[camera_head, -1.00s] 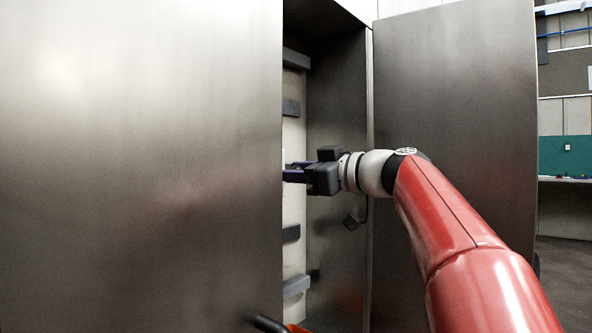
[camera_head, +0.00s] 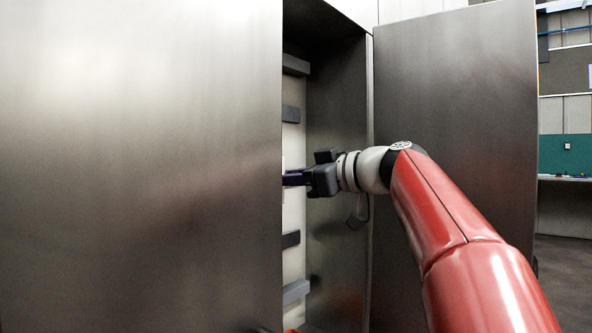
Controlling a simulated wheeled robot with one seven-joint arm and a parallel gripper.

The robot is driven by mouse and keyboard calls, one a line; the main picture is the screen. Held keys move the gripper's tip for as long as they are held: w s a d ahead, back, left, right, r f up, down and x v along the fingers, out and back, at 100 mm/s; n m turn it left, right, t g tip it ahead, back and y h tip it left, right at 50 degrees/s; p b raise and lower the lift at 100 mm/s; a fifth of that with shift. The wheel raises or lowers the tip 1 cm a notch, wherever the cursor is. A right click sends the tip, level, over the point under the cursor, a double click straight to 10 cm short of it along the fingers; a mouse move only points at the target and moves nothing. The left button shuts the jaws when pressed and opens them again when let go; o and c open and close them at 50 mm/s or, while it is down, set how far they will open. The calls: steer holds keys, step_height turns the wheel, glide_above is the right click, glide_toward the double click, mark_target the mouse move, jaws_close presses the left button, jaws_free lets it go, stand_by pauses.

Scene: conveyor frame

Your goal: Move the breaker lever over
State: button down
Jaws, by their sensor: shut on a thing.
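My gripper (camera_head: 290,179) reaches into the open metal cabinet from the right.
The left cabinet door (camera_head: 140,170) fills the left half of the view and blocks the inside. The right door (camera_head: 455,110) stands open behind my red arm. The cabinet's dark side wall (camera_head: 335,255) is close to my gripper. A teal panel and bench (camera_head: 564,178) are far right.

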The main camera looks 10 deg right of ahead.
step_height(320, 180, up, 2)
steer(key=g+h+p, duration=0.1)
steer(key=g+p, duration=0.1)
steer(key=p, duration=0.3)
steer(key=shift+w+a+h+p, duration=0.1)
steer(key=shift+w+h+p, duration=0.05)
steer(key=shift+h+p, duration=0.2)
steer(key=g+h+p, duration=0.1)
steer(key=p, duration=0.2)
steer(key=shift+w+a+r, duration=0.1)
steer(key=shift+r, duration=0.05)
steer(key=shift+g+p, duration=0.4)
steer(key=shift+p, duration=0.05)
steer(key=c, duration=1.3)
jaws_free()
steer(key=shift+w, duration=0.1)
steer(key=shift+c, duration=0.2)
steer(key=v, duration=0.7)
steer(key=shift+s, duration=0.35)
